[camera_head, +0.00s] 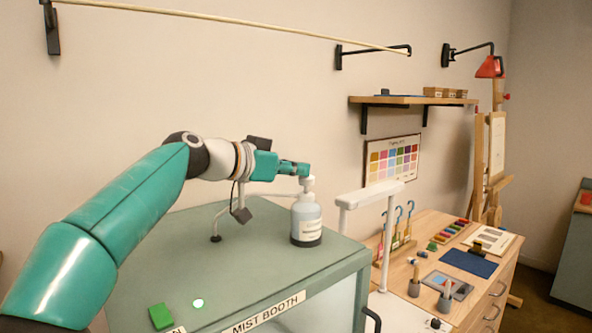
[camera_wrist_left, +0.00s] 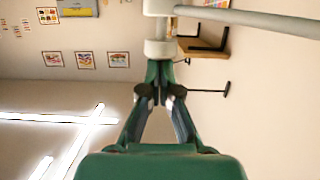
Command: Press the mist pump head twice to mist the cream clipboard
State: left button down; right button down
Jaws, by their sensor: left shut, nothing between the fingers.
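A pale bottle (camera_head: 306,222) with a label and dark base stands upright on top of the green mist booth (camera_head: 250,262). Its white mist pump head (camera_head: 307,184) is uppermost, and it also shows in the left wrist view (camera_wrist_left: 159,48). My left gripper (camera_head: 306,170) is shut and empty, its fingertips right at the top of the pump head. I cannot tell whether they touch it. In the left wrist view the closed fingertips (camera_wrist_left: 160,68) point at the white head. A cream board (camera_head: 500,240) lies on the bench; I cannot tell if it is the clipboard. My right gripper is out of view.
A thin tube on a small stand (camera_head: 215,238) reaches toward the bottle. A lit button (camera_head: 198,303) and green block (camera_head: 161,317) are at the booth's front edge. A white frame (camera_head: 370,195) stands to the right, before the wooden bench (camera_head: 430,228) with brushes and paints.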

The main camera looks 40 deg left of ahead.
pick_arm(q)
jog(key=shift+f+b, duration=0.8)
jog(key=shift+f, duration=0.1)
jog(key=shift+d, duration=0.1)
jog(key=shift+w+r+p, duration=0.1)
jog(key=shift+r+p, duration=0.1)
jog(key=shift+p, duration=0.15)
jog(key=s+a+r, duration=0.1)
jog(key=s+r, duration=0.5)
jog(key=s, duration=0.4)
jog(key=shift+r, duration=0.25)
jog(key=shift+w, duration=0.1)
dwell(2.7)
